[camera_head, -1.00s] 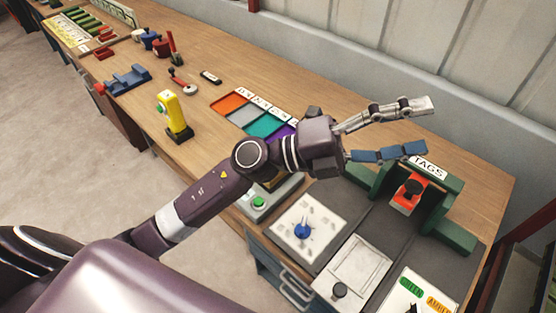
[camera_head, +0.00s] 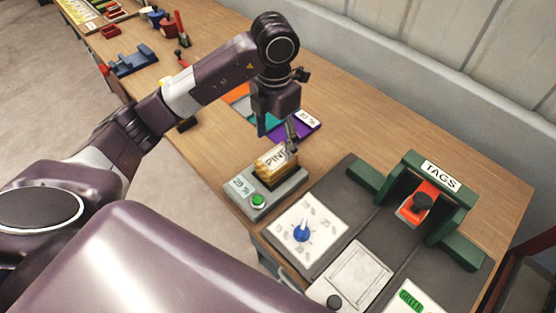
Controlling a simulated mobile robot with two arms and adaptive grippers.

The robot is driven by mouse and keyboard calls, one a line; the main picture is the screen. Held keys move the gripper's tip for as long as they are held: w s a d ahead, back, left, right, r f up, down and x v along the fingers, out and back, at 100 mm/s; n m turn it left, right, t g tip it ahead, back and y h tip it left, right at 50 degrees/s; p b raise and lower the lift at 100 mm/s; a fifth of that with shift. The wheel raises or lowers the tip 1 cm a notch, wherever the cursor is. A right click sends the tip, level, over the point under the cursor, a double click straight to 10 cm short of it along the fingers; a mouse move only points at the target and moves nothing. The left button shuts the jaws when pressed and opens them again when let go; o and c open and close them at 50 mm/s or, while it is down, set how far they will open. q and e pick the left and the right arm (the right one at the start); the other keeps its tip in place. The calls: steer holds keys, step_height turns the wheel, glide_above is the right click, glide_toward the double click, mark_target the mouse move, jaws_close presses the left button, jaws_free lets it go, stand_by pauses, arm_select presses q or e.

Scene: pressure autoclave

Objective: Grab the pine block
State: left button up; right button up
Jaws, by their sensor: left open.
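The pine block (camera_head: 272,165) is a yellowish wooden block with a label that reads PINE, partly covered by my gripper. It sits on a grey device (camera_head: 281,190) with a green button (camera_head: 258,200) and a small display plate (camera_head: 240,186). My left gripper (camera_head: 280,143) points down just above and behind the block, with its fingers apart. One finger overlaps the block's right end in the picture; I cannot tell whether it touches. My right gripper is not in view.
A green TAGS holder (camera_head: 438,172) with a red piece (camera_head: 417,208) is at right. Coloured squares, including a purple one (camera_head: 296,131), lie behind the block. A blue fixture (camera_head: 133,62) is far left. Bare wood lies at the back.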

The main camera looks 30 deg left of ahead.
mark_target(276, 157)
arm_select(q)
steer(key=shift+s+d+f, duration=0.1)
steer(key=shift+s+f, duration=0.1)
steer(key=shift+f, duration=0.65)
step_height(276, 157, down, 5)
steer(key=shift+r+p, duration=0.2)
steer(key=shift+p, duration=1)
steer(key=shift+w+f, duration=0.1)
steer(key=shift+f, duration=0.5)
steer(key=c, duration=1.4)
steer(key=shift+r, duration=0.15)
